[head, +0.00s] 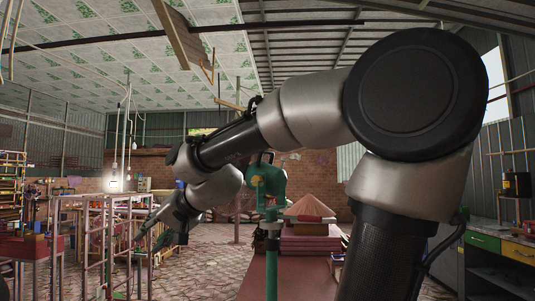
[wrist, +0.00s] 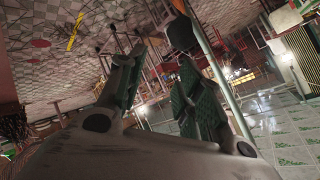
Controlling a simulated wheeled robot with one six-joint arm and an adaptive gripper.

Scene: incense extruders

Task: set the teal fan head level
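The teal fan head (head: 268,181) stands on a teal pole (head: 271,262) in the middle of the head view. It bears a yellow mark on its front. Its exact tilt is hard to tell at this size. My gripper (head: 160,238) hangs from the arm to the left of the fan head, pointing down and left, clearly apart from it. In the wrist view, the two dark padded fingers of my gripper (wrist: 160,90) stand apart with nothing between them. I cannot make out the fan head for certain in the wrist view, which looks upside down.
A red-brown table (head: 262,279) lies behind the pole, with a stack of pinkish boards (head: 310,241) and a brown cone (head: 308,205). Pink metal frames (head: 122,240) stand at left, near my gripper. A bench with drawers (head: 518,252) is at right. Paved floor shows between.

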